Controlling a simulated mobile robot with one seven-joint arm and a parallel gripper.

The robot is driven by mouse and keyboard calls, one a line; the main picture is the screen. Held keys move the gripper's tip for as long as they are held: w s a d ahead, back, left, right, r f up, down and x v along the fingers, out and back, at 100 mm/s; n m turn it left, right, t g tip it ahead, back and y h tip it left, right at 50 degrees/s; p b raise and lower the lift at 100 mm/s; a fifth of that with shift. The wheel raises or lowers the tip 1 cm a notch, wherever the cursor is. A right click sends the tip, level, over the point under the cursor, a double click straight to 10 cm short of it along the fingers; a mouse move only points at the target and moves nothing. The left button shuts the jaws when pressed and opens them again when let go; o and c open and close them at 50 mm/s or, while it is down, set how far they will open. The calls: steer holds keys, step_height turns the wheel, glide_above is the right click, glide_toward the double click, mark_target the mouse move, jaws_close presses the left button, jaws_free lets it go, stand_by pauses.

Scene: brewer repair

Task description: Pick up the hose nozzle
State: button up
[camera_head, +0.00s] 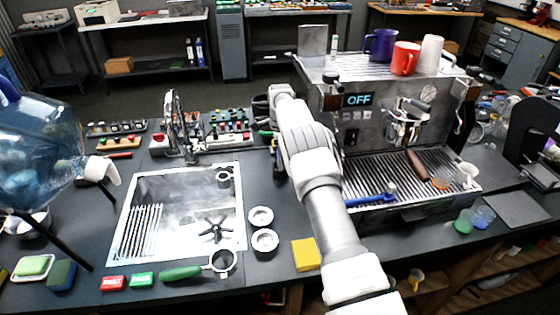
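I cannot pick out the hose nozzle with certainty. A small blue tool with a grey end (372,199) lies on the front of the espresso machine's drip tray (414,192); I cannot tell whether it is the nozzle. My arm reaches up from the bottom of the picture, between the sink and the machine. My gripper, at the far end of the arm near the back of the counter, is mostly hidden behind my own links, so its fingers do not show clearly. I see nothing held in it.
The espresso machine (365,135) with an "OFF" display stands right of my arm, cups on top. Left are a metal sink (150,187) with a faucet (178,125), and a blue water jug (35,140).

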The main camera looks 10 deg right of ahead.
jaws_close()
steer(key=shift+r, duration=0.1)
step_height(320, 180, up, 10)
step_height(320, 180, up, 6)
steer(key=p, duration=0.8)
stand_by(0.8)
stand_by(0.3)
